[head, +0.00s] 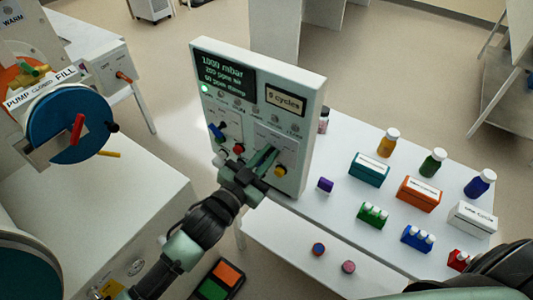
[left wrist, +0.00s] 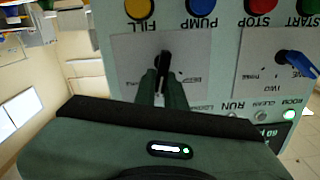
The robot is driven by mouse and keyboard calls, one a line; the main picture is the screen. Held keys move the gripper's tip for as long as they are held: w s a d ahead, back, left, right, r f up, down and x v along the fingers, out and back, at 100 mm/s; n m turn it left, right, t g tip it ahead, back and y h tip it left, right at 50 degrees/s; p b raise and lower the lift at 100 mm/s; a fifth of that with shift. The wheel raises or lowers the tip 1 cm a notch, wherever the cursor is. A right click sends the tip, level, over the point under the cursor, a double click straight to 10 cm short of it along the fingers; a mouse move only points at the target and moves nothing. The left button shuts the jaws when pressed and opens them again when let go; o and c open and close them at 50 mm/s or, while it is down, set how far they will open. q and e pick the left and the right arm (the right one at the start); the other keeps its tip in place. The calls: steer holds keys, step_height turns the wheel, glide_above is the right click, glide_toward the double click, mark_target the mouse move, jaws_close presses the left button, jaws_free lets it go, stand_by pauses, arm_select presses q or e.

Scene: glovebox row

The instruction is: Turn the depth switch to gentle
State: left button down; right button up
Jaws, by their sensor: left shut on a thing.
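The control panel (head: 315,110) stands upright, with a dark display and a "9 cycles" window. My left gripper (head: 263,160) reaches the right-hand switch plate on its face. In the left wrist view my left gripper (left wrist: 163,88) is shut on a black switch handle (left wrist: 164,62), which points roughly straight along the fingers. The fingers hide its lower part, and the small labels around it are too blurred to read. A second switch with a blue handle (left wrist: 297,62) sits on the neighbouring plate, also visible in the head view (head: 217,132). My right gripper is not in view.
Yellow (left wrist: 139,8), blue (left wrist: 200,6), and red (left wrist: 261,5) buttons lie close to the held switch. Bottles, boxes and small vial racks stand on the white table (head: 335,150) to the right. A drum-shaped port (head: 65,125) is at left.

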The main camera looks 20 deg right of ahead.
arm_select(q)
steer(key=shift+m, duration=0.5)
steer(key=c, duration=1.5)
jaws_free()
steer(key=shift+b+v, duration=1.1)
steer(key=shift+v, duration=2.8)
steer(key=shift+f, duration=0.1)
